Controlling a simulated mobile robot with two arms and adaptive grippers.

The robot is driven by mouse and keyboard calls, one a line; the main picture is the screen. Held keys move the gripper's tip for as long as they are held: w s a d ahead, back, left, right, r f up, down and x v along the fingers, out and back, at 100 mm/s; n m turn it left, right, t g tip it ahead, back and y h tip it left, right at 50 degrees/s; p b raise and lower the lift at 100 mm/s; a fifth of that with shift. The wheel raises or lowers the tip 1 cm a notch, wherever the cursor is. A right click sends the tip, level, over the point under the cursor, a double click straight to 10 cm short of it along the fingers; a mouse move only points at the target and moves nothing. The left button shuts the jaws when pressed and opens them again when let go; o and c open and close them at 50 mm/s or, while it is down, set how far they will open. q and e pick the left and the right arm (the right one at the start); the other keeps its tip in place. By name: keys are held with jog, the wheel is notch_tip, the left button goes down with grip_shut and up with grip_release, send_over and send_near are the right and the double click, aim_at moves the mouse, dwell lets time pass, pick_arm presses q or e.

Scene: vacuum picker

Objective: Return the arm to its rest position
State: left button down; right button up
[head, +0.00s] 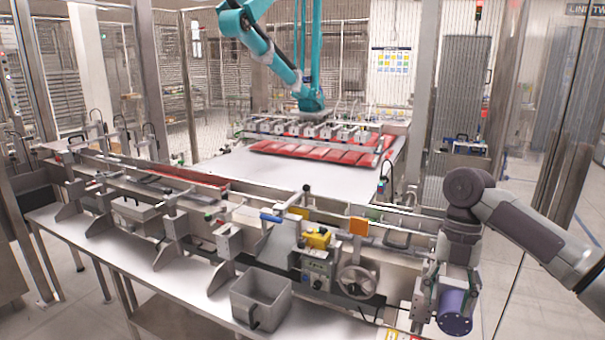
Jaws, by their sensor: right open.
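My right arm comes in from the right edge and bends down at a rounded grey joint. My right gripper (447,297) hangs at the lower right, beside the right end of the metal bench, and is open. A dark purple cylinder (456,314) shows at its lower end, between or in front of the fingers; I cannot tell whether it touches them. The fingertips are partly hidden. My left arm and left gripper are out of the picture.
A long metal bench (150,270) with clamps, a grey bin (261,300), a yellow-topped control box (318,240) and a handwheel (357,281) runs left of my gripper. Behind it, a teal robot arm (311,60) stands over red packs (315,152). A metal post (508,75) rises behind my arm.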

jog(key=w+a+f+m+t, duration=0.1)
jog(key=w+f+m, duration=0.15)
jog(key=f, duration=0.45)
jog(key=w+a+f+m+t+y, duration=0.1)
jog(key=f+m, duration=0.2)
jog(key=f, duration=0.4)
jog(key=w+a+f+m+t, duration=0.1)
jog(key=a+f+m, duration=0.15)
jog(key=f, duration=0.45)
jog(key=s+d+f+m+t, duration=0.1)
jog(key=s+f+m, duration=0.3)
jog(key=f, duration=0.7)
jog(key=s+f+m, duration=0.2)
jog(key=f+m, duration=0.3)
jog(key=f, duration=0.6)
jog(key=s+d+f+m+h, duration=0.1)
jog(key=s+f+m, duration=0.3)
jog(key=s+f, duration=0.9)
jog(key=s+d+f+m+h, duration=0.1)
jog(key=s+f+m, duration=0.6)
jog(key=s, duration=1)
jog(key=s+f, duration=0.2)
jog(key=s, duration=0.6)
jog(key=s+a+f, duration=0.1)
jog(key=s+f, duration=0.2)
jog(key=s, duration=0.5)
jog(key=shift+a, duration=0.3)
